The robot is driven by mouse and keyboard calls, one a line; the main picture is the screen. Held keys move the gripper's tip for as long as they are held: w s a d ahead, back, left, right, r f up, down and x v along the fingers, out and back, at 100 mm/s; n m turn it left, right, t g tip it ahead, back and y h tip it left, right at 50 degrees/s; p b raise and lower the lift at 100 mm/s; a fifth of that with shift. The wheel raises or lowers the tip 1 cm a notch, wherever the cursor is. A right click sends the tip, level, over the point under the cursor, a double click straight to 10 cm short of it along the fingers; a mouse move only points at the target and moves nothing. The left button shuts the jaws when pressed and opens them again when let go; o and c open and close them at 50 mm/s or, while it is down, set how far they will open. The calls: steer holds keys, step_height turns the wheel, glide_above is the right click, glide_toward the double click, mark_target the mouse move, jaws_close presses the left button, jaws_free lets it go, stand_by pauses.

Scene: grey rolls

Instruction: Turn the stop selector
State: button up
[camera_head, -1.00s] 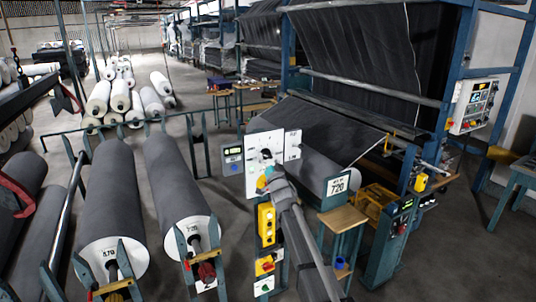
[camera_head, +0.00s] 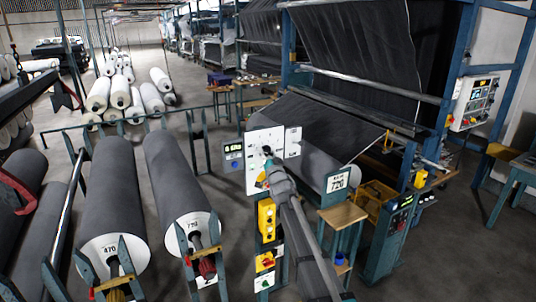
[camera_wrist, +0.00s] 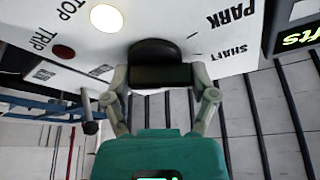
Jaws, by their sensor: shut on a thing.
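The stop selector is a black round knob (camera_wrist: 155,50) with a dark bar-shaped grip, on a white panel (camera_wrist: 235,35) in the wrist view. My gripper (camera_wrist: 161,76) is shut on the knob, with one finger on each side of its grip. The panel's printed words, including STOP, TRIP, PARK and SHAFT, appear upside down here. In the head view the white panel (camera_head: 253,151) stands mid-picture, and my arm reaches up to it from below. My arm hides part of the panel there.
A round white lamp (camera_wrist: 106,18) and a dark red button (camera_wrist: 63,52) sit near the knob. A yellow button box (camera_head: 266,220) is below the panel. Grey rolls (camera_head: 100,195) lie on stands at left. A small wooden-topped table (camera_head: 343,215) stands right of my arm.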

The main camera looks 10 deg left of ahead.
steer(key=shift+n, duration=0.5)
steer(key=n+y, duration=0.1)
steer(key=n, duration=0.1)
steer(key=n+y+b, duration=0.1)
steer(key=n, duration=0.2)
steer(key=shift+w+f+g+y, duration=0.1)
steer(key=shift+g+y, duration=0.2)
steer(key=shift+n+g+y, duration=0.45)
steer(key=shift+n+y, duration=0.2)
steer(key=shift+n, duration=0.75)
steer(key=shift+n+g+y, duration=0.45)
steer(key=shift+n+y, duration=0.2)
steer(key=shift+n, duration=0.75)
steer(key=o, duration=1)
